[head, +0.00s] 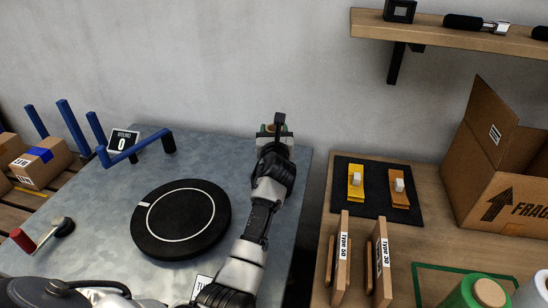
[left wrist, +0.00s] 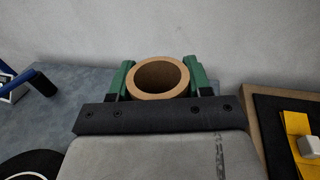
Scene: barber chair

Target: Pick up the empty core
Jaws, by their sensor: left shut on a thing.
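The empty core is a short, hollow brown cardboard tube (left wrist: 160,76). In the left wrist view its open round end faces me, between two green fingers. My left gripper (left wrist: 161,80) is shut on the core, with one finger on each side. In the head view my left gripper (head: 274,131) is at the far right part of the grey metal table (head: 215,165), near the wall. There the core is mostly hidden behind the gripper. I cannot tell whether the core touches the table. My right gripper is not in view.
A black round turntable (head: 181,219) with a white ring is on the table, left of my arm. A blue frame (head: 140,147) and a small display (head: 123,141) stand behind it. On the right, a wooden table holds a black mat (head: 377,207), upright boards and a cardboard box (head: 500,180).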

